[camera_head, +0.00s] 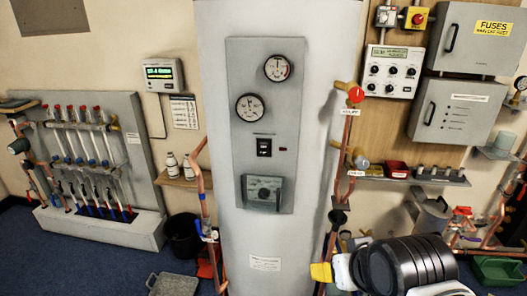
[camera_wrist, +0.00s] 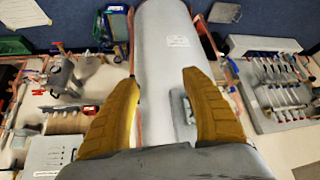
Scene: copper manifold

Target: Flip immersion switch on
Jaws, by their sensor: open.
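The tall grey cylinder (camera_head: 333,60) stands in the middle of the head view with a grey front panel (camera_head: 240,70). On the panel, a small black switch (camera_head: 264,147) sits below two round dials, with a small red light (camera_head: 283,149) beside it. Its on or off position is too small to tell. My gripper (camera_head: 321,272) is low and right of the cylinder in the head view, apart from the switch. In the wrist view my gripper (camera_wrist: 160,76) is open and empty, its yellow fingers spread across the cylinder (camera_wrist: 155,30). The switch is not visible there.
A grey control box (camera_head: 262,193) sits below the switch. Copper pipes run up both sides of the cylinder, with a red-handled valve (camera_head: 356,95) at right. A small shelf (camera_head: 415,180) juts out at right. The space before the panel is clear.

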